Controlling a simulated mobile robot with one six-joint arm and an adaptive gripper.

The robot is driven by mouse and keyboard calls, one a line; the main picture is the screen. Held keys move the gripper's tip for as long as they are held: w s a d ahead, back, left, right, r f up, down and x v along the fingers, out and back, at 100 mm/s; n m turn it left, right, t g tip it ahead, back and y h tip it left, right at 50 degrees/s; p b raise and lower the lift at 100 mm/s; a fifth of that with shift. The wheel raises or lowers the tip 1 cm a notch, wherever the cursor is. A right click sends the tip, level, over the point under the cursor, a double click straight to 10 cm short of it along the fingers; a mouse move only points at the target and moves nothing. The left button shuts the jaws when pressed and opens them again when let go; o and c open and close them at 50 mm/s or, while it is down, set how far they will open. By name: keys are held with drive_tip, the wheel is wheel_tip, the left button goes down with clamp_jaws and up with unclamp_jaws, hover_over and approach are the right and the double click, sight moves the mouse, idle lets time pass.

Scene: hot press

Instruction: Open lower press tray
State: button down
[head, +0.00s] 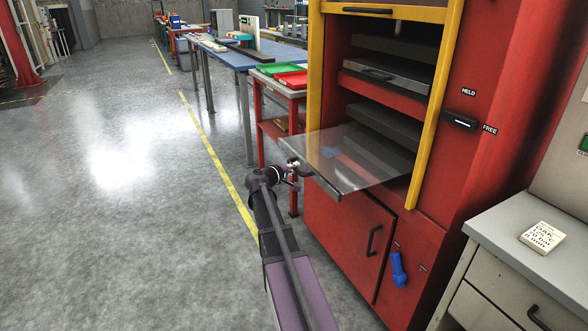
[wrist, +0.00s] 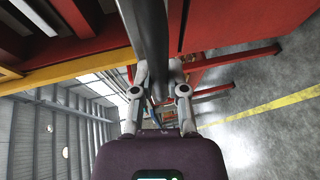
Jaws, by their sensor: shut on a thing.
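The lower press tray (head: 355,160) is a flat, shiny, see-through-looking plate. It sticks well out of the lower opening of the red press (head: 465,190), past the yellow frame. A dark handle bar (head: 322,187) runs along its front edge. My gripper (head: 294,168) is at the far end of that front edge, shut on the handle. In the wrist view, my gripper's two fingers (wrist: 160,78) stand on either side of a grey bar (wrist: 150,35). The exact finger contact is partly hidden by the bar.
The upper tray (head: 390,75) sits inside the press. A black lever (head: 460,120) between HELD and FREE labels is on the press side. A red cart (head: 280,95) with green and red trays stands behind my gripper. A grey cabinet (head: 500,240) is at right. Open floor lies left.

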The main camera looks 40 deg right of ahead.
drive_tip(key=shift+w+d, duration=0.1)
drive_tip(key=c, duration=0.6)
unclamp_jaws()
drive_tip(key=shift+d, duration=0.1)
drive_tip(key=shift+c, duration=0.2)
